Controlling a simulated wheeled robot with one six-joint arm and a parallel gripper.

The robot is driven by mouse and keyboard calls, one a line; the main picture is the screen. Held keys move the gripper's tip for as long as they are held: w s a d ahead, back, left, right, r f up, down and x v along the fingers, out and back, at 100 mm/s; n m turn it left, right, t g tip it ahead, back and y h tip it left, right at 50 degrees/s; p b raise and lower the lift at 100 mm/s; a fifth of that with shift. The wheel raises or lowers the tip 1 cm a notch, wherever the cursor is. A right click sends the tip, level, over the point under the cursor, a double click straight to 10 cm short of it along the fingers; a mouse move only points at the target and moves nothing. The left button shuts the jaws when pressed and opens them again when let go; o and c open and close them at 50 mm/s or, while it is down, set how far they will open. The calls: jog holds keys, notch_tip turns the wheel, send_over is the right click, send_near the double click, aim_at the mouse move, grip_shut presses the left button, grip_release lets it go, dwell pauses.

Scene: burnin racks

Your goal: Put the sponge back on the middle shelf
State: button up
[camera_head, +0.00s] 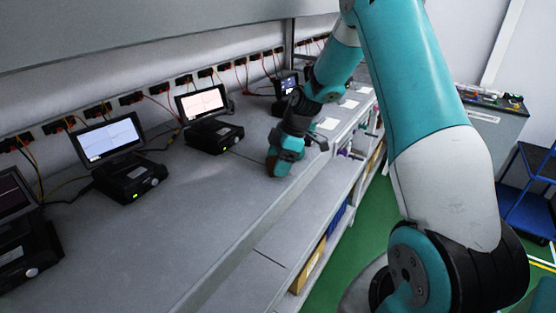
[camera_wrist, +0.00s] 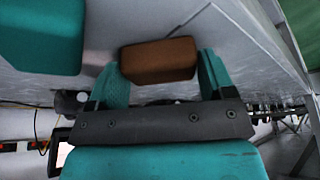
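The sponge is a brown block (camera_wrist: 158,60) in the wrist view. It fills the gap between the two teal fingers of my gripper (camera_wrist: 165,68) and meets both of them. In the head view my gripper (camera_head: 280,168) points down at the front part of the grey bench top (camera_head: 190,190). The sponge is hard to make out there. A grey surface lies close beyond the sponge in the wrist view; I cannot tell whether they touch. Below the bench top is a grey shelf (camera_head: 295,235), with part of a lower level under it.
Several small screens on black boxes (camera_head: 130,178) line the back of the bench, with cables behind. An overhead panel (camera_head: 150,35) hangs above. A yellow bin (camera_head: 312,265) and blue bins (camera_head: 336,217) sit low down. A blue cart (camera_head: 528,208) stands right. The shelf's near stretch is clear.

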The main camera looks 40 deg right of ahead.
jog(key=o, duration=0.3)
jog(key=shift+r, duration=0.2)
jog(key=b+v, duration=0.2)
jog(key=v, duration=1)
jog(key=shift+a+b, duration=0.1)
jog(key=shift+b, duration=0.25)
